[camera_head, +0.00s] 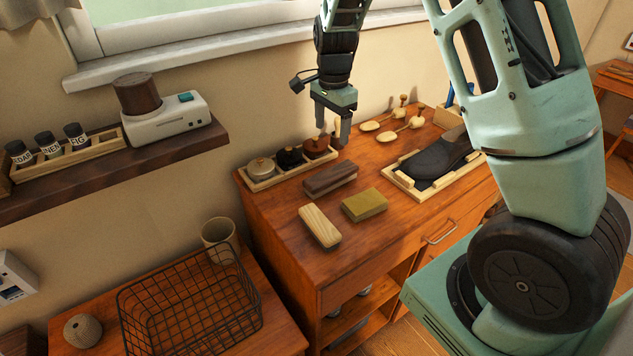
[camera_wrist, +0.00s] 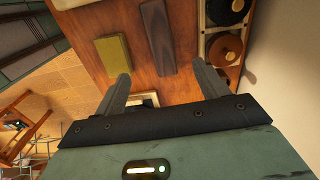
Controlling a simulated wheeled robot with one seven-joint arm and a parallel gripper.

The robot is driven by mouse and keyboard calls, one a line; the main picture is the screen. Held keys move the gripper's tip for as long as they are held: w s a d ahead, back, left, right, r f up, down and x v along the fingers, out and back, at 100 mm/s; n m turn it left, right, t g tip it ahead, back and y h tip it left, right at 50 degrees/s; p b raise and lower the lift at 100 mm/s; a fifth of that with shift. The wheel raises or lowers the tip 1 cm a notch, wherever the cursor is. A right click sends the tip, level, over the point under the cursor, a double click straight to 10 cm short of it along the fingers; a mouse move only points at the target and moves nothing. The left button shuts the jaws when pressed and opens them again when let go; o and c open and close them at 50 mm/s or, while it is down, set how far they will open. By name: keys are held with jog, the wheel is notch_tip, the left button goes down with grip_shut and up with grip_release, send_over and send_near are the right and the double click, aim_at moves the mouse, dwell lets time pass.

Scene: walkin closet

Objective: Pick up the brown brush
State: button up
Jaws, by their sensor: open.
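The brown brush (camera_head: 330,179) lies on the wooden dresser top, near the wall side. It is a long dark brown block with a darker lower part. In the wrist view the brown brush (camera_wrist: 158,38) lies beyond the fingertips, roughly in line with the space between them. My gripper (camera_head: 333,133) is above the dresser, up and slightly right of the brush in the head view, fingers pointing down. In the wrist view my gripper (camera_wrist: 163,80) has its fingers spread, with nothing held between them.
An olive-yellow block (camera_head: 364,205) and a light wooden brush (camera_head: 319,227) lie near the brown brush. A tray with round-knobbed tins (camera_head: 262,167) stands along the wall. A shoe (camera_head: 437,158) sits in a wooden tray at right. A wire basket (camera_head: 190,310) stands lower left.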

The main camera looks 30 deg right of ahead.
aim_at(332, 172)
notch_tip(332, 172, down, 10)
jog(key=shift+f+p, duration=0.25)
jog(key=shift+p, duration=0.7)
jog(key=shift+d+f+p, duration=0.2)
jog(key=shift+f+p, duration=0.35)
jog(key=shift+f, duration=0.85)
jog(key=shift+d+f+p, duration=0.15)
jog(key=shift+f+p, duration=0.35)
jog(key=shift+f, duration=0.9)
jog(key=shift+c, duration=0.3)
jog(key=c, duration=1)
